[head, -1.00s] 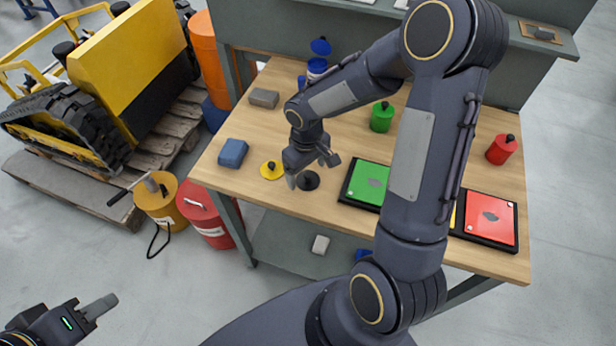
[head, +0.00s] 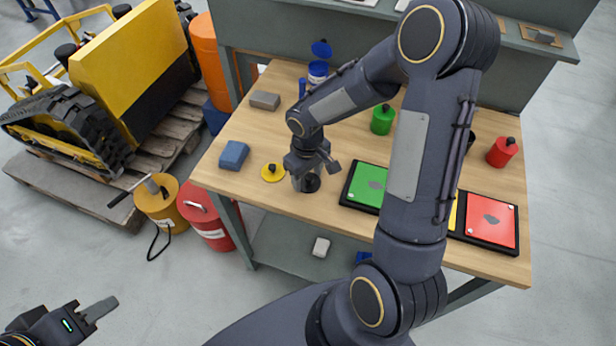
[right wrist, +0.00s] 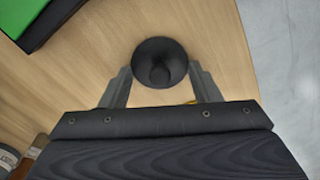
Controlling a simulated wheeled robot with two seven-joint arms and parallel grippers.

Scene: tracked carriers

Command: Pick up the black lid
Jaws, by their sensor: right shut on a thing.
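The black lid (head: 311,184) is a round dark disc with a knob at the front edge of the wooden table, right of the yellow lid (head: 272,173). My right gripper (head: 310,177) reaches down over it and is shut on it. In the right wrist view the black lid (right wrist: 160,58) sits between the two fingertips of the right gripper (right wrist: 160,82), with its knob facing the camera. I cannot tell whether it is clear of the tabletop. My left gripper (head: 98,310) is far from the table at the lower left; its finger gap is unclear.
A blue block (head: 233,154) and a grey block (head: 265,100) lie to the left. A green tray (head: 369,185) is close on the right, a red tray (head: 490,220) further right. Green (head: 382,118) and red (head: 502,152) canisters stand behind. My right arm hides the table's middle.

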